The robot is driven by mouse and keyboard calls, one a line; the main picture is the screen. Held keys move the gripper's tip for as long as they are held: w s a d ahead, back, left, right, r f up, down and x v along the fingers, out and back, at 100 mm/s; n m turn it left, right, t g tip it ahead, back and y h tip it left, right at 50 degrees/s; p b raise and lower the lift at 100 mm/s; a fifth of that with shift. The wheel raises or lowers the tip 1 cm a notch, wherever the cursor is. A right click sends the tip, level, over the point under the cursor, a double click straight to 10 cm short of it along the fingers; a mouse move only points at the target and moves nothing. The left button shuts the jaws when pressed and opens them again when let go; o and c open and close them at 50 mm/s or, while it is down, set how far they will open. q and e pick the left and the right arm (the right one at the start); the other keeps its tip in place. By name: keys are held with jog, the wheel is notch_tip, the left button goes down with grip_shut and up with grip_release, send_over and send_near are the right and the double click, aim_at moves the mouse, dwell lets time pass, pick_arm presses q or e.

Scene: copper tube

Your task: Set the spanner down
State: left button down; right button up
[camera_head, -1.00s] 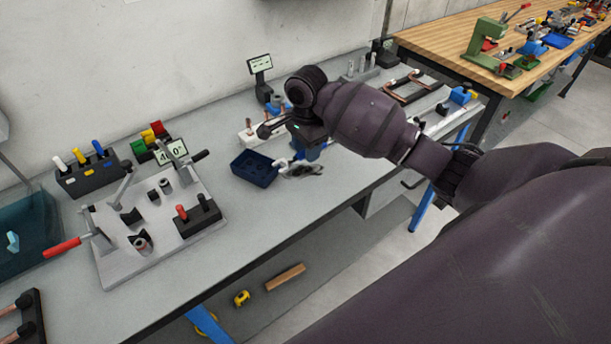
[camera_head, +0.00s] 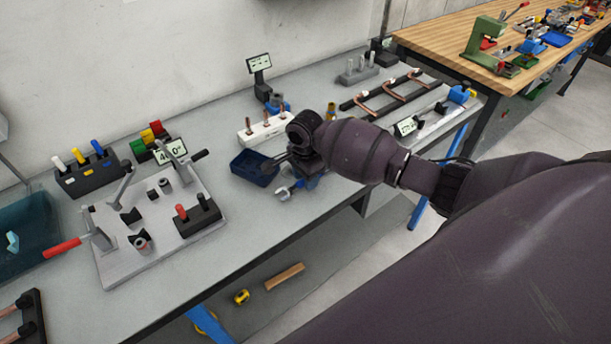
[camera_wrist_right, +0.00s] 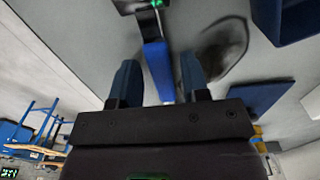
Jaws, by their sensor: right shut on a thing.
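My right gripper (camera_head: 309,181) points down over the front part of the grey bench, just right of the dark blue tray. Its fingers are shut on the spanner (camera_head: 285,192), whose silver head sticks out to the left. In the right wrist view, the spanner's blue handle (camera_wrist_right: 159,68) runs lengthwise between the two dark blue fingers of the gripper (camera_wrist_right: 159,76). The spanner is low over the bench; I cannot tell whether it touches. My wrist hides part of it in the head view. My left gripper is out of view.
The dark blue tray (camera_head: 252,170) is close left. A white block with copper pins (camera_head: 262,131) stands behind. A clamp fixture plate (camera_head: 160,235) lies further left, and a copper tube frame (camera_head: 385,93) at back right. Bare bench lies between tray and fixture.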

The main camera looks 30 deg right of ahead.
jog(key=shift+f, duration=0.15)
jog(key=o, duration=1)
notch_tip(320, 180, up, 12)
jog(key=shift+r, duration=0.2)
